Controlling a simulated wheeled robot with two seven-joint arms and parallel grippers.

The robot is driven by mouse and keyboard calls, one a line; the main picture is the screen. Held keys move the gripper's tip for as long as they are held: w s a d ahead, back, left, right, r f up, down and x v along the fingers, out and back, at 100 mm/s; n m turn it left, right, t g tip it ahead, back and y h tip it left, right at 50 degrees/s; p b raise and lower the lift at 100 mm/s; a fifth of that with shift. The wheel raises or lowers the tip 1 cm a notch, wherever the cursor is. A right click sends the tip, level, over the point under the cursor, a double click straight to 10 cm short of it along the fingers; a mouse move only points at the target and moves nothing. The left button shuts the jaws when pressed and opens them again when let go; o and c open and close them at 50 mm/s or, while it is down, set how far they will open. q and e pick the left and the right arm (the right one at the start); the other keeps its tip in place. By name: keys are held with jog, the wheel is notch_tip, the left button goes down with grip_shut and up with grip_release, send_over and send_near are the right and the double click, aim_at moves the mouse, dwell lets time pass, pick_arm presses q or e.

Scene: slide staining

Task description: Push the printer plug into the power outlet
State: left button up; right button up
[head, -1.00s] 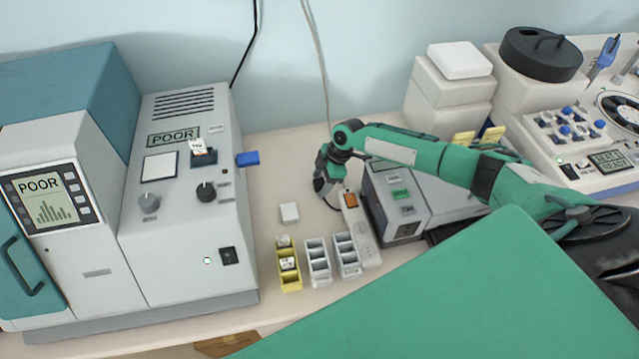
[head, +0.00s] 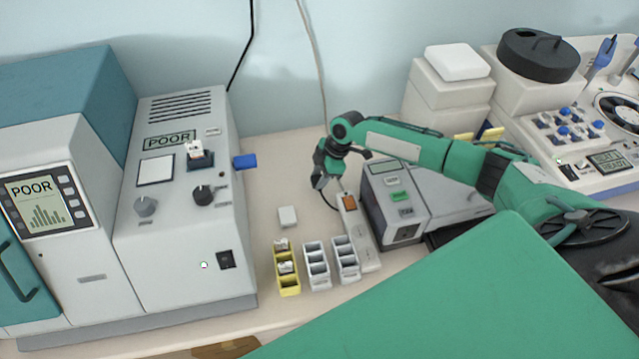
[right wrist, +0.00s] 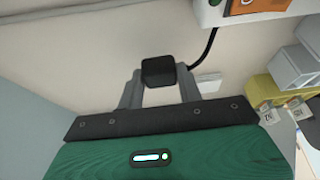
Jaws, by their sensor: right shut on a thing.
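The black printer plug (right wrist: 158,70) is between the two grey fingers of my right gripper (right wrist: 158,82) in the right wrist view. A black cord runs from its side up to the right. In the head view my right gripper (head: 321,182) is shut beside the back end of the white power strip (head: 366,246), just left of it. The strip has an orange switch (head: 349,202), and its end also shows in the right wrist view (right wrist: 213,14). The plug is apart from the strip; its prongs are hidden. My left gripper is out of view.
A grey printer-like box (head: 408,212) stands right of the strip. Grey racks (head: 316,262) and a yellow rack (head: 287,276) stand left of it, with a small white block (head: 288,216) behind. A large machine (head: 185,235) fills the left. Bare bench lies left of the gripper.

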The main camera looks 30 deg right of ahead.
notch_tip(320, 180, up, 17)
jog(key=b, duration=0.5)
jog(key=s+a+m+t+h+b, duration=0.1)
jog(key=s+a+m+t+h, duration=0.2)
jog(key=s+a+m, duration=0.5)
jog(key=s+m+h, duration=0.1)
jog(key=s+m, duration=0.1)
jog(key=m, duration=0.5)
jog(key=shift+s+a+r, duration=0.25)
jog(key=shift+s+a, duration=0.05)
jog(key=shift+a, duration=0.05)
